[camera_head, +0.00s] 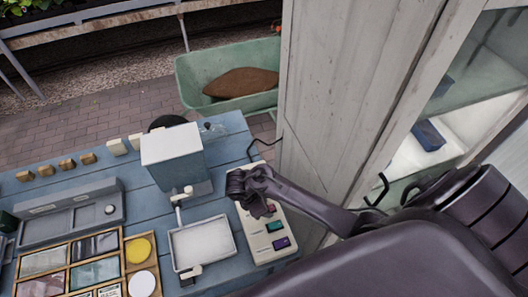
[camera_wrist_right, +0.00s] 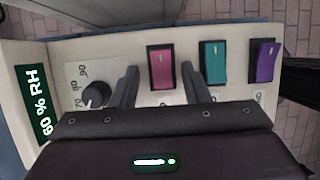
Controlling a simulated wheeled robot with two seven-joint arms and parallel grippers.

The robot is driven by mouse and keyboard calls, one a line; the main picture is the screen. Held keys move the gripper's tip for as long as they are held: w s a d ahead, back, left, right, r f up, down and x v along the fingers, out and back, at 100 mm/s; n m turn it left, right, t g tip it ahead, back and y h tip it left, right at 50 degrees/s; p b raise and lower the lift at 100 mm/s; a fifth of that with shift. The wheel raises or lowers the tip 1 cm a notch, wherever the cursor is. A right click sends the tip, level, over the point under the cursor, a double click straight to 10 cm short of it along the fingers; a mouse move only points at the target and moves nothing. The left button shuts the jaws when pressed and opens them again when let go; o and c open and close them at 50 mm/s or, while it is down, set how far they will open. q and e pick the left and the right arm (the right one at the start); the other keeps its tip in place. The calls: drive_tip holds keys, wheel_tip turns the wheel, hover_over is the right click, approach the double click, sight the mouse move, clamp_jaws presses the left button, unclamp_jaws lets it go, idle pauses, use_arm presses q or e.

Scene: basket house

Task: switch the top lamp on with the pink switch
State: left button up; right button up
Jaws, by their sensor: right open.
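The pink switch (camera_wrist_right: 161,66) is on a cream control box (camera_head: 259,248), left of a teal switch (camera_wrist_right: 213,62) and a purple switch (camera_wrist_right: 263,61) in the right wrist view. My right gripper (camera_wrist_right: 160,72) is open, its fingers apart on either side of the pink switch. I cannot tell whether they touch the box. In the head view, my right gripper (camera_head: 258,207) is over the box and mostly hides the pink switch; the teal (camera_head: 275,226) and purple (camera_head: 281,243) switches show. I cannot make out the top lamp. My left gripper is out of view.
The box also has a black knob (camera_wrist_right: 96,94) and a humidity display (camera_wrist_right: 32,101). On the blue table, a white tray scale (camera_head: 203,244), a grey-blue box (camera_head: 172,146) and a wooden sorting tray (camera_head: 123,262) stand left. A wooden cabinet (camera_head: 340,90) rises behind.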

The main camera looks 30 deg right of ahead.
drive_tip(key=shift+s+a, duration=0.1)
drive_tip(key=shift+s, duration=0.05)
drive_tip(key=shift+r, duration=0.1)
drive_tip(key=c, duration=0.4)
drive_tip(key=shift+c, duration=2.3)
clamp_jaws()
drive_tip(key=shift+s+d+y, duration=0.1)
drive_tip(key=shift+d+y, duration=0.2)
drive_tip(key=shift+y, duration=0.6)
drive_tip(key=shift+d+t+y, duration=0.35)
drive_tip(key=shift+t+y, duration=0.05)
drive_tip(key=shift+y, duration=0.6)
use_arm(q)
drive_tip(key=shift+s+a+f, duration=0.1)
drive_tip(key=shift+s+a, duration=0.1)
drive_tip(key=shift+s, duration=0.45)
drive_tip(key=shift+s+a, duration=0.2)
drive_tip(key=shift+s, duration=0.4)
use_arm(e)
drive_tip(key=shift+d+y, duration=0.15)
drive_tip(key=shift+y, duration=0.25)
